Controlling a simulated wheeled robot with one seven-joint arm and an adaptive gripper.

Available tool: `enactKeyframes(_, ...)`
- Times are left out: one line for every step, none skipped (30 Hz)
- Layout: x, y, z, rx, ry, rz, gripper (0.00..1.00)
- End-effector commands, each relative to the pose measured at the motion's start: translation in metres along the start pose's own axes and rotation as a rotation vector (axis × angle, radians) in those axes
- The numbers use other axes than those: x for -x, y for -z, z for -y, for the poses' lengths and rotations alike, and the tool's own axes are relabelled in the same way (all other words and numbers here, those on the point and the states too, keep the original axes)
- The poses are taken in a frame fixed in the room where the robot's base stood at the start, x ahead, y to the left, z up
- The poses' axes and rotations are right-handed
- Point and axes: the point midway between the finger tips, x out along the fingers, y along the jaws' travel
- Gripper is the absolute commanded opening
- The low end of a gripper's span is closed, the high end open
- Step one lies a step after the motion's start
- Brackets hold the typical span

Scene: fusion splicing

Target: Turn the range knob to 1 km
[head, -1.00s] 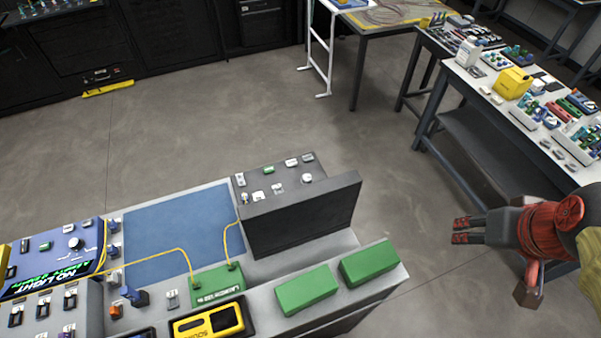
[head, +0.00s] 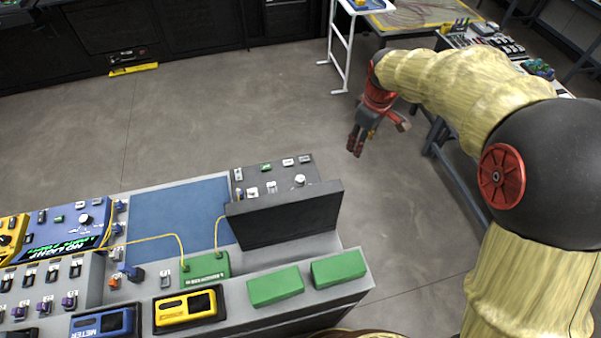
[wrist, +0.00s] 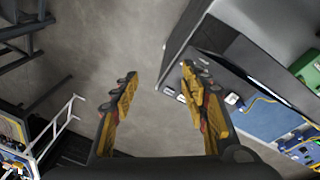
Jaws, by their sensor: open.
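A white round knob (head: 300,181) stands on the dark grey panel (head: 272,170) behind the upright black screen in the head view. Another round knob (head: 86,218) is on the blue instrument at the left. No range markings are legible, so I cannot tell which knob is the range knob. My gripper (head: 357,143) is open and empty in the air, right of and beyond the panel. In the wrist view my gripper (wrist: 160,82) has its fingers wide apart over floor, with part of the panel at the right finger.
The black screen (head: 286,215) stands between the bench front and the panel. Green blocks (head: 276,286), a yellow device (head: 186,308) and a blue mat (head: 180,218) with yellow fibre are on the bench. Open floor lies behind it. A cluttered table stands at the far right.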

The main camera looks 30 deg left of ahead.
Motion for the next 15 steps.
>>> enactKeyframes(-0.014, 0.017, 0.004, 0.049, 0.015, 0.01, 0.45)
enactKeyframes(-0.023, 0.026, 0.006, 0.08, 0.022, 0.014, 0.45)
enactKeyframes(-0.036, 0.037, 0.009, 0.121, 0.031, 0.02, 0.45)
enactKeyframes(-0.045, 0.046, 0.012, 0.15, 0.038, 0.024, 0.45)
enactKeyframes(-0.055, 0.054, 0.015, 0.181, 0.045, 0.028, 0.45)
enactKeyframes(-0.068, 0.065, 0.02, 0.221, 0.055, 0.034, 0.45)
enactKeyframes(-0.078, 0.073, 0.024, 0.251, 0.062, 0.038, 0.45)
enactKeyframes(-0.088, 0.081, 0.028, 0.281, 0.068, 0.041, 0.45)
enactKeyframes(-0.102, 0.09, 0.035, 0.322, 0.078, 0.046, 0.45)
enactKeyframes(-0.112, 0.097, 0.04, 0.351, 0.085, 0.05, 0.45)
enactKeyframes(-0.122, 0.103, 0.045, 0.38, 0.091, 0.053, 0.45)
enactKeyframes(-0.135, 0.112, 0.052, 0.418, 0.1, 0.057, 0.45)
enactKeyframes(-0.144, 0.117, 0.057, 0.443, 0.106, 0.061, 0.45)
enactKeyframes(-0.153, 0.121, 0.062, 0.469, 0.112, 0.064, 0.45)
enactKeyframes(-0.164, 0.128, 0.069, 0.499, 0.119, 0.067, 0.45)
